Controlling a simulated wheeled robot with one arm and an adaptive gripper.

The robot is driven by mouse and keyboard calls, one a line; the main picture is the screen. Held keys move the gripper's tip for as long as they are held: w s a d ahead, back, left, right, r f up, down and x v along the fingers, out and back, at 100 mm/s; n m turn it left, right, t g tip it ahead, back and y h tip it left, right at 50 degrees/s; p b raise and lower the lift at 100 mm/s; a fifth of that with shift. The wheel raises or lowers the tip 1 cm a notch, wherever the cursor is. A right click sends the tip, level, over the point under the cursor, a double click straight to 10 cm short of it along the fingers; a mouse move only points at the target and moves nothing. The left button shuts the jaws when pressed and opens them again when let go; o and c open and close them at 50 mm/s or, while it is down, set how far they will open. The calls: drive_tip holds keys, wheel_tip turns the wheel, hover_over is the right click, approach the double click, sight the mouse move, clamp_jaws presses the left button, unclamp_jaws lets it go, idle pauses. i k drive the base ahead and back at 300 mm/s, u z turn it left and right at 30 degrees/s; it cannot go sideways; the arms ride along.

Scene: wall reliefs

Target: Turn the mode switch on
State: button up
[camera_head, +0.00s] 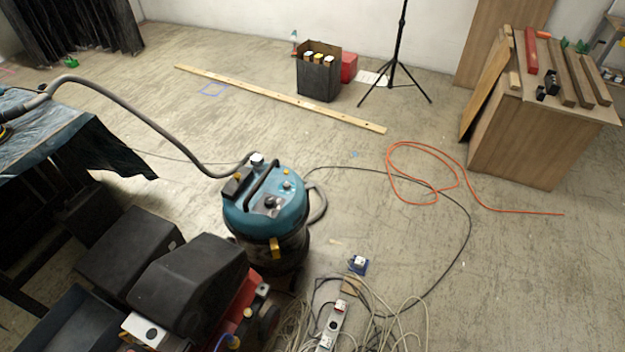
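A teal and black shop vacuum (262,205) stands on the floor left of centre. Its top carries a black handle, a grey hose and several knobs. A dark round knob (270,202) sits on a pale panel on its top; it may be the mode switch, but its marking and setting are too small to read. A yellow latch (275,247) shows on the vacuum's front. My gripper is not in view.
A red and black machine (190,280) stands close at the lower left, beside a covered table (60,140). Tangled cables and a power strip (332,325) lie in front. An orange cord (425,147) lies right. A wooden cabinet (530,145) stands at right. Open floor lies between.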

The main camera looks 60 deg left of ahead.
sight(268, 202)
drive_tip(key=i, duration=0.35)
drive_tip(key=u, duration=1.35)
drive_tip(key=i, duration=0.5)
drive_tip(key=u, duration=2.8)
